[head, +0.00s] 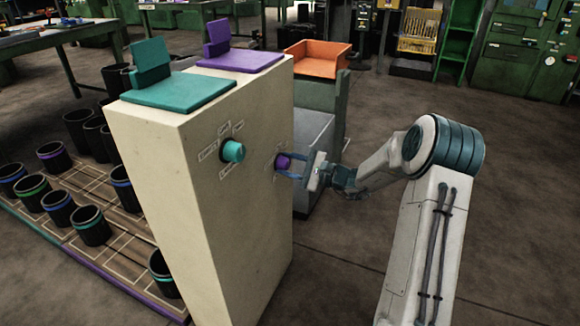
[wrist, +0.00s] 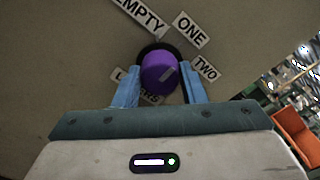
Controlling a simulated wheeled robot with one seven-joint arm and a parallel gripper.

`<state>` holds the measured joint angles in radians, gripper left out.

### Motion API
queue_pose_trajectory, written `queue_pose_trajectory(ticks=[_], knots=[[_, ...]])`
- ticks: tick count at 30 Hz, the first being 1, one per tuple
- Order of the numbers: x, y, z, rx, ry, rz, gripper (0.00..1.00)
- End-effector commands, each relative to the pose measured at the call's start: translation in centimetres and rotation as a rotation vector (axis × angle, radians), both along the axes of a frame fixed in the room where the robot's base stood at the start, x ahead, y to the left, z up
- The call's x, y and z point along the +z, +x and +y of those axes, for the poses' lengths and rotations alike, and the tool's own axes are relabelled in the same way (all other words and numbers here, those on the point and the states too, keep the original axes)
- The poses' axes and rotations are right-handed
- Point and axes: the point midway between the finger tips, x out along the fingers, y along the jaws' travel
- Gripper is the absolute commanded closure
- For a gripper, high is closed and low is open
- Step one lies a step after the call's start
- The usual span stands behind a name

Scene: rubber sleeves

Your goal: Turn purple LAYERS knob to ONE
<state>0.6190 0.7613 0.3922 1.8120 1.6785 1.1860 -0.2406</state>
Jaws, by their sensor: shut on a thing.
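The purple LAYERS knob (wrist: 158,76) sits on the cream cabinet face, with labels EMPTY (wrist: 139,14), ONE (wrist: 187,30) and TWO (wrist: 205,68) around it. The LAYERS label below it is partly hidden by my fingers. A pale pointer mark on the knob slants up and right, roughly toward ONE; I cannot tell if it lines up exactly. My gripper (wrist: 158,84) is shut on the knob, one blue finger on each side. In the head view the purple knob (head: 283,162) is on the right part of the panel, with my gripper (head: 291,168) reaching it from the right.
A teal knob (head: 233,151) with its own labels is left of the purple one on the cream cabinet (head: 215,230). Teal (head: 178,91) and purple (head: 240,56) trays sit on top. An orange bin (head: 316,58) stands behind. Black buckets (head: 90,226) stand left; floor at right is clear.

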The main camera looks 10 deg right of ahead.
Motion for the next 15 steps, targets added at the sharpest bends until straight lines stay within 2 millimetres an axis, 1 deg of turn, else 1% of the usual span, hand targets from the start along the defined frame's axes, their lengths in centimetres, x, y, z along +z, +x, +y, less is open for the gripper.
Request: queue_pose_trajectory(ticks=[1, 8, 9, 11, 15], knots=[[-0.24, -0.18, 0.09, 0.005, -0.002, 0.004, 0.85], [-0.25, -0.19, 0.09, 0.005, -0.001, 0.005, 0.85], [-0.27, -0.19, 0.09, 0.005, -0.001, 0.005, 0.57], [-0.24, -0.18, 0.08, 0.005, -0.001, 0.005, 0.41], [-0.16, -0.12, 0.01, 0.003, -0.001, 0.003, 0.41]])
